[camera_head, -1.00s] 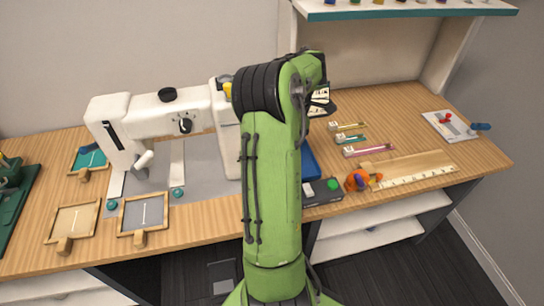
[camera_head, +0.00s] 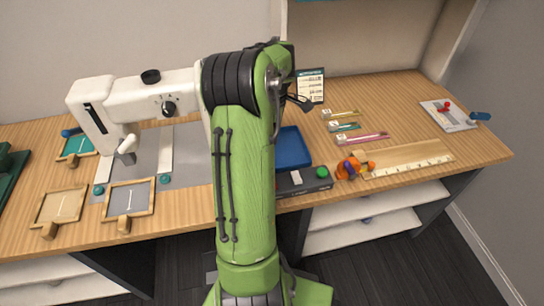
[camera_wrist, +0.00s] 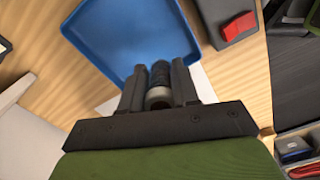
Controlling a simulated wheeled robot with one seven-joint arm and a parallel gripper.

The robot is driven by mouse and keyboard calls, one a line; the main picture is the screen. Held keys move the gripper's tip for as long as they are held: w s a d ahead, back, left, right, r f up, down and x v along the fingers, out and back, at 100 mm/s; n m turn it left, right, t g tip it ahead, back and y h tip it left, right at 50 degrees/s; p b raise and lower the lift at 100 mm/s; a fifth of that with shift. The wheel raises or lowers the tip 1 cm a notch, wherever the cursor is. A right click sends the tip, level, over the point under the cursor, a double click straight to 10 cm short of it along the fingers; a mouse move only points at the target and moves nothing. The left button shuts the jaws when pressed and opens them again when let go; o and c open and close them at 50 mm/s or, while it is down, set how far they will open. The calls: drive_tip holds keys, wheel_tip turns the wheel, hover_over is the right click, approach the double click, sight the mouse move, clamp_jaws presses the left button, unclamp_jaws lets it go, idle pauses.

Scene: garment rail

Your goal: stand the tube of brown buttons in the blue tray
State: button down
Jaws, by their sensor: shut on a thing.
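The blue tray (camera_head: 293,149) lies on the table just right of my arm in the head view, its left part hidden. In the wrist view the blue tray (camera_wrist: 125,35) is under and beyond the fingertips. My gripper (camera_wrist: 159,72) is shut on a tube (camera_wrist: 158,97) with a pale round end and dark contents, held between the two fingers. The tube overlaps the tray's near edge in this view. I cannot tell the buttons' colour for sure, nor whether the tube touches the tray. In the head view the tube is hidden behind my arm.
A dark box with a green knob (camera_head: 306,181) stands at the tray's front edge. An orange item (camera_head: 350,168) and a wooden ruler (camera_head: 408,164) lie to the right. A white sewing machine (camera_head: 150,100) stands left. A printed card (camera_head: 310,86) stands behind the tray.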

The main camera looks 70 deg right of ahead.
wheel_tip(320, 180, down, 8)
drive_tip(key=shift+r+b, duration=0.1)
drive_tip(key=shift+b, duration=1)
drive_tip(key=c, duration=0.8)
unclamp_jaws()
drive_tip(key=shift+f, duration=0.2)
drive_tip(key=shift+r, duration=0.1)
wheel_tip(320, 180, up, 12)
drive_tip(key=p, duration=0.4)
drive_tip(key=shift+r, duration=0.1)
